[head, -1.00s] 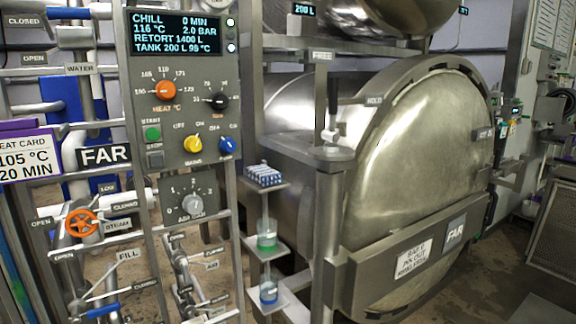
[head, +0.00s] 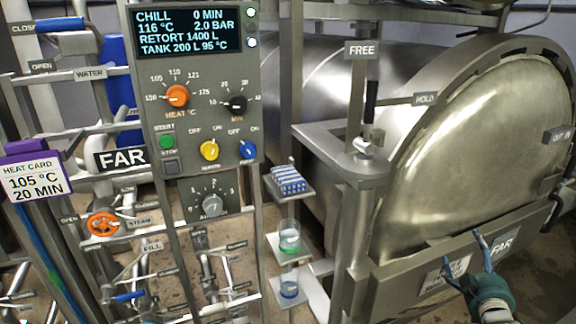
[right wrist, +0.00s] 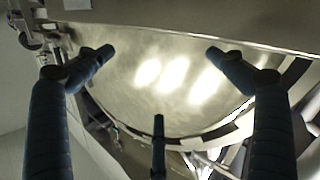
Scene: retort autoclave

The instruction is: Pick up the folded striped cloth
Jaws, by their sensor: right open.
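The folded striped cloth (head: 289,180), blue and white, lies on a small grey shelf (head: 306,195) right of the control panel in the head view. My right gripper (head: 463,248) is at the lower right of the head view, in front of the retort door's lower bar. It is well to the right of the cloth and apart from it. In the right wrist view its fingers (right wrist: 159,52) are spread wide with nothing between them. The cloth does not show in that view. My left gripper is not in view.
A post and lever (head: 371,105) and a metal bracket stand between the cloth and the retort door (head: 480,150). The control panel (head: 195,100) is close on the cloth's left.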

